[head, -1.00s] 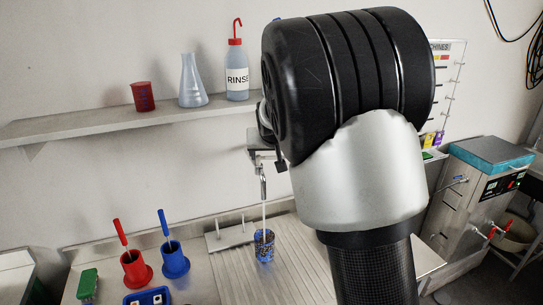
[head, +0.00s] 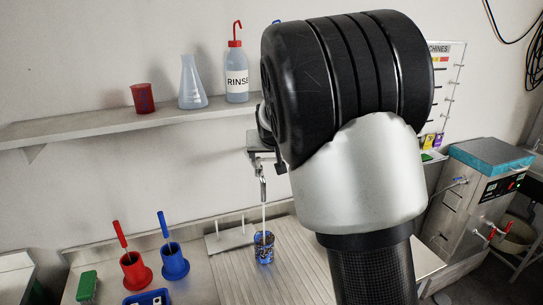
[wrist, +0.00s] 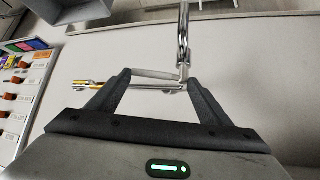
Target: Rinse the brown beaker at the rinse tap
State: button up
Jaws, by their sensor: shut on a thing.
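The beaker (head: 264,248) stands upright on the ribbed drainer, small and dark brown with blue patches. A thin stream of water (head: 264,216) runs from the rinse tap (head: 262,186) into it. My gripper (wrist: 160,78) is shut on the tap's lever (wrist: 155,74), a pale bar between the fingertips in the wrist view. The chrome tap body (wrist: 184,45) rises beside the right finger there. In the head view my arm hides most of the gripper and the lever. The beaker is not in the wrist view.
A shelf (head: 100,128) above holds a red beaker (head: 143,98), a flask (head: 191,85) and a RINSE bottle (head: 236,75). A red holder (head: 136,271) and a blue holder (head: 174,262) with brushes stand left of the drainer (head: 235,285). A pegged stand (head: 230,240) is behind the beaker.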

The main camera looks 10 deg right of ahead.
jog(key=shift+s+f, duration=0.1)
jog(key=shift+f, duration=0.15)
jog(key=shift+d+f+n+b, duration=0.25)
jog(key=shift+n+b, duration=0.05)
jog(key=shift+b, duration=0.8)
jog(key=n+y+b, duration=0.1)
jog(key=b, duration=0.1)
jog(key=w+n+y+b, duration=0.1)
jog(key=b, duration=0.1)
jog(key=shift+w+r+n+y+b, duration=0.1)
jog(key=shift+r+n+y+b, duration=0.2)
jog(key=shift+n, duration=0.1)
jog(key=o, duration=1.1)
jog(key=shift+r, duration=0.1)
jog(key=shift+d, duration=0.1)
